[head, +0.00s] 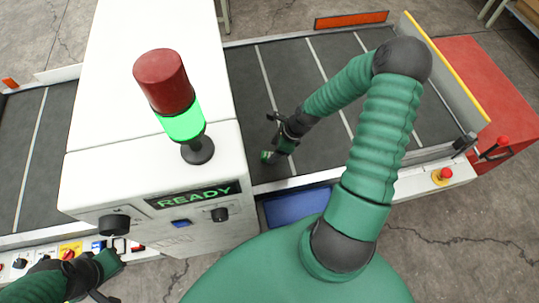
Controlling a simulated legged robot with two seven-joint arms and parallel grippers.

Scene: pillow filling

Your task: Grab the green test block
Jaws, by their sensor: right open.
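My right gripper (270,138) is over the dark conveyor belt, just right of the white machine. It is open, with its fingers spread and pointing left. A small green patch (265,156) shows at its lower finger; I cannot tell whether this is the green test block or part of the gripper. No other green block is clearly visible. My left gripper (102,286) is at the lower left, by the control strip; it is partly cut off and its jaws are not clear.
The white machine (110,80) with a READY display and a red-and-green lamp (175,95) stands over the conveyor (310,80). A blue bin (300,205) is at the belt's near edge. A yellow-edged barrier (445,70) and red box (475,85) stand at right.

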